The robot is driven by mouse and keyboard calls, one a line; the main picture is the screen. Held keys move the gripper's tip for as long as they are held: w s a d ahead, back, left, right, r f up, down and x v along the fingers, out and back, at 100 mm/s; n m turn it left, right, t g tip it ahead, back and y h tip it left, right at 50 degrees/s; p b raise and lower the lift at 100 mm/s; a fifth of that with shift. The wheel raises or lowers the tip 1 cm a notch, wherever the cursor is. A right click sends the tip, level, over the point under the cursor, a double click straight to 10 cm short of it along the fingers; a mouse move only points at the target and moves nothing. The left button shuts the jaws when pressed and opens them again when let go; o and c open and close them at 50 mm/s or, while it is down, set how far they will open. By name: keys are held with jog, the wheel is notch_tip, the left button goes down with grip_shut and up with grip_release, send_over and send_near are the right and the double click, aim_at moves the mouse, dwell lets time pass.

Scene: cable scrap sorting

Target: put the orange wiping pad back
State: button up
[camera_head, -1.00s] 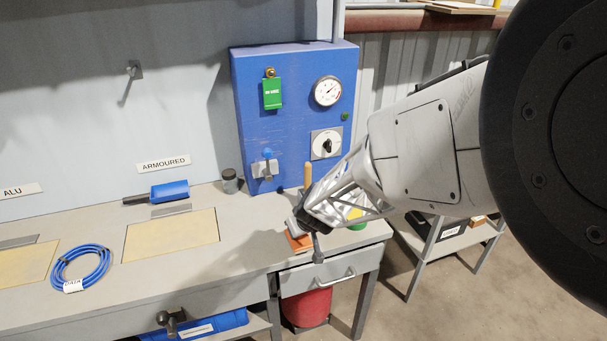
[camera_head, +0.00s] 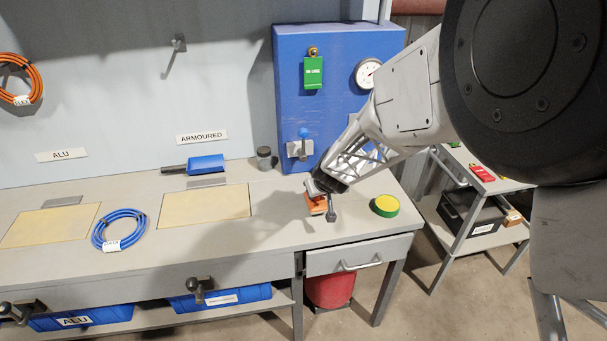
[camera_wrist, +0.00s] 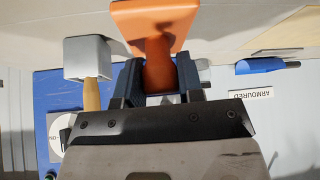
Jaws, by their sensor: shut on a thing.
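The orange wiping pad (camera_head: 316,205) is at my gripper's tip, over the right part of the grey bench. In the wrist view the flat orange pad (camera_wrist: 150,14) shows at the top, with its orange handle (camera_wrist: 158,62) between the two dark fingers. My gripper (camera_wrist: 160,82) is shut on this handle. In the head view my gripper (camera_head: 326,184) points down and to the left, partly hiding the pad. I cannot tell whether the pad touches the bench.
A yellow-green disc (camera_head: 386,205) lies to the right on the bench. A grey block on a wooden handle (camera_wrist: 88,60) stands close beside my gripper. The blue panel (camera_head: 290,95) is behind. A blue cable coil (camera_head: 119,230) and a blue tool (camera_head: 205,164) lie further left.

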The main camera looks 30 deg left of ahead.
jog(key=shift+w+a, duration=0.65)
jog(key=shift+a, duration=0.35)
jog(key=shift+w+a, duration=0.65)
jog(key=shift+a, duration=0.3)
jog(key=shift+w+a, duration=0.65)
jog(key=shift+a, duration=0.35)
jog(key=shift+a, duration=0.1)
jog(key=shift+w+a, duration=0.5)
jog(key=shift+a, duration=0.2)
jog(key=shift+w+a, duration=0.5)
jog(key=shift+a, duration=0.2)
jog(key=shift+f, duration=0.55)
jog(key=shift+f, duration=0.65)
jog(key=o, duration=1)
jog(key=shift+f, duration=0.15)
